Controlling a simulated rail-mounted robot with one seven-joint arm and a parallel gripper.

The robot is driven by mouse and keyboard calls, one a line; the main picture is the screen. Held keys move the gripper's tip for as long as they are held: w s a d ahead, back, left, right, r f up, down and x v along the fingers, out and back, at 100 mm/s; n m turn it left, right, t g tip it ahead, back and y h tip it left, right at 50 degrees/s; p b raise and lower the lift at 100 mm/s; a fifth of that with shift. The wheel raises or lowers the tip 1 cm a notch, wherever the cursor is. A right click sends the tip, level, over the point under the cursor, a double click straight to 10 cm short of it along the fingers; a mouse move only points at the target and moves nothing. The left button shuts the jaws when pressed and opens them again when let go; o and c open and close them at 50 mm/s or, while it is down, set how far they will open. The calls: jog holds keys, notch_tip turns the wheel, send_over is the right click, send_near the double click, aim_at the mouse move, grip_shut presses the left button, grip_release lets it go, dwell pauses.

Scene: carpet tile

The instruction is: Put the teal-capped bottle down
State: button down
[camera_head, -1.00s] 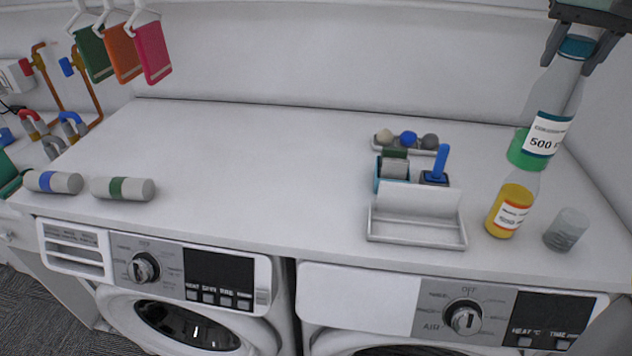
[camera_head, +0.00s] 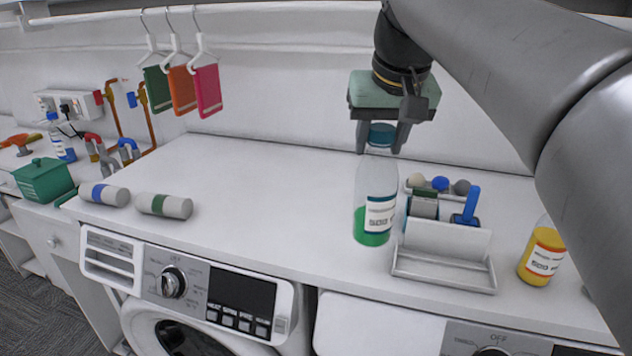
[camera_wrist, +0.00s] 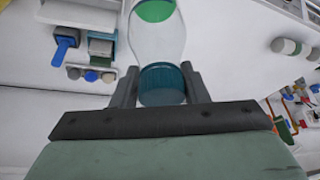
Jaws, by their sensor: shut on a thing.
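The teal-capped bottle (camera_head: 376,203) is clear, with green liquid at its bottom and a white and blue label. It is upright over the white countertop (camera_head: 270,185), just left of the organizer; I cannot tell whether its base touches the counter. My gripper (camera_head: 382,138) is above it, pointing down, with its fingers shut on the teal cap. In the wrist view the fingers (camera_wrist: 160,88) close on both sides of the cap, and the clear bottle body (camera_wrist: 157,38) extends beyond.
A white organizer (camera_head: 445,265) with a blue-handled brush (camera_head: 468,205) stands close right of the bottle. A yellow bottle (camera_head: 542,252) is farther right. Two grey rolled cylinders (camera_head: 164,206) lie at left. The counter between them and the bottle is clear. Colored cloths (camera_head: 182,88) hang behind.

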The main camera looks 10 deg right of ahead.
jog(key=w+f+p, duration=0.1)
jog(key=w+f, duration=1)
jog(key=shift+f, duration=0.25)
jog(key=shift+s, duration=0.1)
jog(key=shift+f, duration=0.2)
jog(key=c, duration=0.8)
grip_release()
jog(key=shift+c, duration=0.2)
